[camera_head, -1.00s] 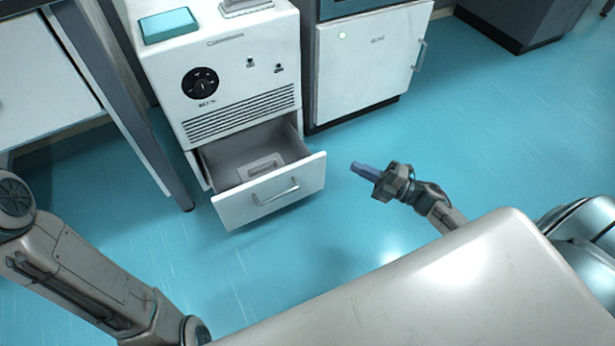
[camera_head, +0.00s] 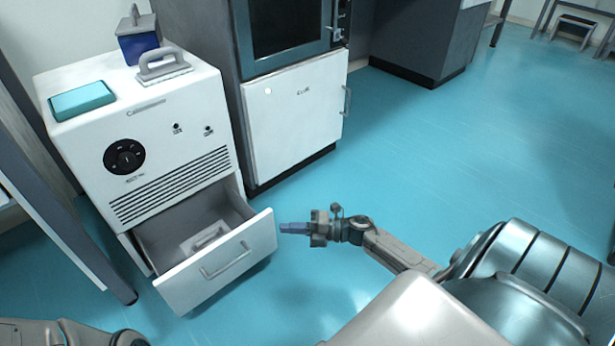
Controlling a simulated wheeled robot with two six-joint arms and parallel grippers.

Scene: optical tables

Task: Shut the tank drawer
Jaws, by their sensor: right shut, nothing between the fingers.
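The tank drawer (camera_head: 192,284) is pulled out at the bottom of a white cabinet unit (camera_head: 88,128).
A teal box (camera_head: 82,101), a grey handled lid (camera_head: 163,67) and a dark blue container (camera_head: 138,42) stand on the unit. A white cabinet door (camera_head: 295,122) is beside it. A grey table leg (camera_head: 62,232) stands left. The blue floor (camera_head: 430,150) right is clear.

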